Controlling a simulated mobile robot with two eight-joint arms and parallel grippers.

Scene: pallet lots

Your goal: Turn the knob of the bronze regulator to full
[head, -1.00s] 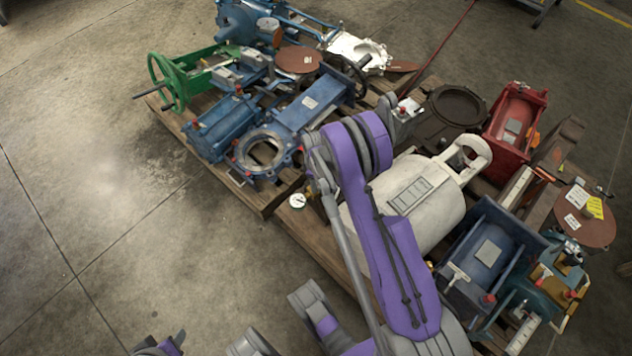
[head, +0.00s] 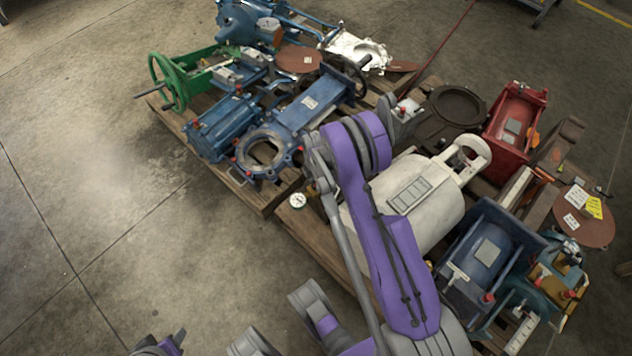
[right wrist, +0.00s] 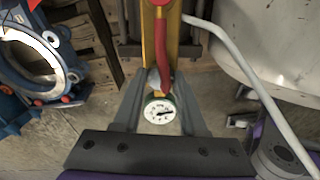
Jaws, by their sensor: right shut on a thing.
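The bronze regulator (right wrist: 175,35) shows as a yellow-brown body in the right wrist view, with a red lever-like part (right wrist: 163,45) along it. A round white gauge (right wrist: 160,111) sits at its near end. In the head view, the gauge (head: 298,200) stands beside my purple right arm, which hides most of the regulator. My right gripper (right wrist: 157,84) has its grey fingers converging beyond the gauge and is shut on a small grey part, apparently the knob. The knob's setting cannot be read. A purple and grey part of mine shows at the bottom left of the head view.
A white tank (head: 425,205) stands close to the right of my arm. A blue flanged valve (head: 310,105) lies to the left on a wooden pallet (head: 258,200). A blue housing (head: 490,250) and a red one (head: 515,125) stand at right. The concrete floor at left is clear.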

